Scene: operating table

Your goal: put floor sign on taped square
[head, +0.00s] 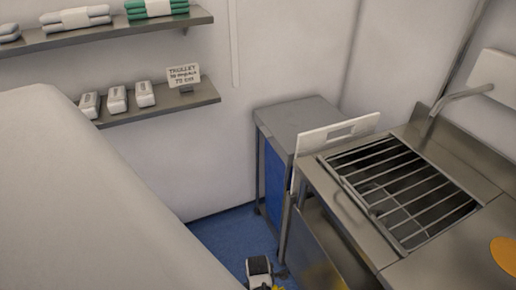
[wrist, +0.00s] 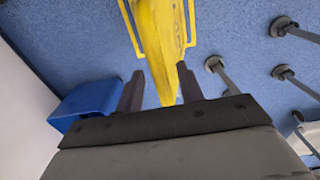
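The yellow floor sign (wrist: 160,28) runs from the top of the wrist view down between the two dark fingers of my gripper (wrist: 161,75). The fingers are partly apart and look closed against the sign's narrow part. Thin yellow tape lines of the taped square (wrist: 129,32) show on the blue floor on both sides of the sign. The sign hides much of the square; I cannot tell whether its foot touches the floor. In the head view my gripper (head: 262,272) is at the bottom edge, with only a bit of yellow beside it.
A blue object (wrist: 85,102) is left of my gripper in the wrist view. Several grey legs with round feet (wrist: 282,27) stand at the right. In the head view, a grey cabinet (head: 297,113) and a sink counter (head: 335,190) flank the narrow blue floor (head: 225,235).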

